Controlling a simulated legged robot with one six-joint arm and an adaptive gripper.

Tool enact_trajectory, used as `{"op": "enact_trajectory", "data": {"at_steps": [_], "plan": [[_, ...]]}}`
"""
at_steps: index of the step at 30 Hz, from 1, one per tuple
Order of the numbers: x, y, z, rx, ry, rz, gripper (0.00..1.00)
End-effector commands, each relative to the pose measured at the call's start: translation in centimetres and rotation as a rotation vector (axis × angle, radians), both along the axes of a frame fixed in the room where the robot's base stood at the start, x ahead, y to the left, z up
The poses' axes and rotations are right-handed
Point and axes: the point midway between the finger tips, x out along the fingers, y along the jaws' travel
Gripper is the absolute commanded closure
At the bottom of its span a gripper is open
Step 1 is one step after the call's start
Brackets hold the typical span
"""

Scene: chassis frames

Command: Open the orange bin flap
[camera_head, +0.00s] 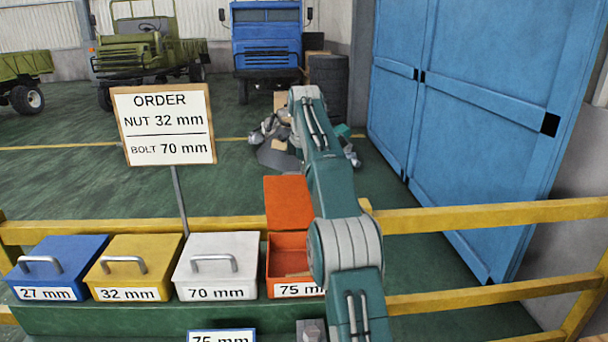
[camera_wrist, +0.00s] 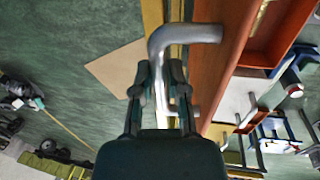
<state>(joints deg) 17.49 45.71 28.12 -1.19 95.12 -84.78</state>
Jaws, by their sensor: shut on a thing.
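The orange bin (camera_head: 286,262), labelled 75 mm, stands at the right end of the row of bins. Its orange flap (camera_head: 287,203) is raised, standing roughly upright at the back of the bin, and the inside shows. My arm covers the bin's right side. In the wrist view, my gripper (camera_wrist: 160,82) is shut on the flap's grey metal handle (camera_wrist: 188,34), with the flap (camera_wrist: 222,62) seen edge-on to its right. The bin's open inside (camera_wrist: 275,30) shows beyond the flap. My gripper is hidden behind my arm in the head view.
Blue (camera_head: 58,262), yellow (camera_head: 132,262) and white (camera_head: 217,260) bins with closed lids stand left of the orange one. A yellow rail (camera_head: 480,215) runs behind them. An order sign (camera_head: 163,124) stands behind the bins. A blue cabinet (camera_head: 460,110) is at right.

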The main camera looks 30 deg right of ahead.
Motion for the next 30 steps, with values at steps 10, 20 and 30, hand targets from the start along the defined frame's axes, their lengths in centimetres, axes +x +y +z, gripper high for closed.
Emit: {"op": "enact_trajectory", "data": {"at_steps": [10,20,30], "plan": [[0.59,0.24,0.35,0.001,-0.011,0.007,1.00],[0.62,0.36,0.61,0.000,-0.016,0.008,1.00],[0.55,0.04,0.38,0.001,-0.011,0.006,0.46]]}}
